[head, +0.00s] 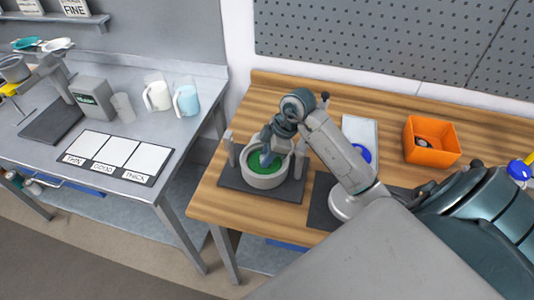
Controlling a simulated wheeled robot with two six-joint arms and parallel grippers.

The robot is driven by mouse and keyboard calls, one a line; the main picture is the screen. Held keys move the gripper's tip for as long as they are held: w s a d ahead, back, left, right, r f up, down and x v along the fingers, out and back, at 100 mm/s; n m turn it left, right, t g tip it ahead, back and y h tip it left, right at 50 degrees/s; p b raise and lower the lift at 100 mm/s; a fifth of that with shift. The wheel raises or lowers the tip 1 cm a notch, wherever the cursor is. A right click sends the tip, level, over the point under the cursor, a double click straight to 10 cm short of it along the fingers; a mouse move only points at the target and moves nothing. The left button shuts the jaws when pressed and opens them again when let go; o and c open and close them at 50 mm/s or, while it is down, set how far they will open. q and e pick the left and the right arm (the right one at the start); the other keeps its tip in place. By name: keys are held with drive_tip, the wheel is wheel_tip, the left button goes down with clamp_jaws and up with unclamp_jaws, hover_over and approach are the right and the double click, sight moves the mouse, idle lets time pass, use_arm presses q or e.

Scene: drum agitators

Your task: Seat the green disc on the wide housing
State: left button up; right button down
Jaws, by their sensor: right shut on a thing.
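The wide housing (266,181) is a light grey, thick-walled round cup on a dark mat, with upright posts beside it. The green disc (258,162) shows inside its rim, low in the opening. My right gripper (268,156) reaches down from above into the housing and is shut on the green disc, with its fingertips at the disc's middle. The gripper hides part of the disc, and I cannot tell whether the disc rests flat on a seat. My left gripper is not in view.
A white round part (342,206) stands on a second dark mat, partly behind my right arm. A blue disc (361,153) lies on a white tray (358,129). An orange bin (431,155) stands further right. A grey bench (190,131) with mugs and labelled cards is at left.

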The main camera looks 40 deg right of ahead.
drive_tip(key=c, duration=1.1)
unclamp_jaws()
drive_tip(key=shift+o, duration=0.2)
drive_tip(key=b+v, duration=0.2)
drive_tip(key=v, duration=0.8)
drive_tip(key=shift+r, duration=0.4)
drive_tip(key=shift+s+d, duration=0.1)
drive_tip(key=shift+s, duration=0.05)
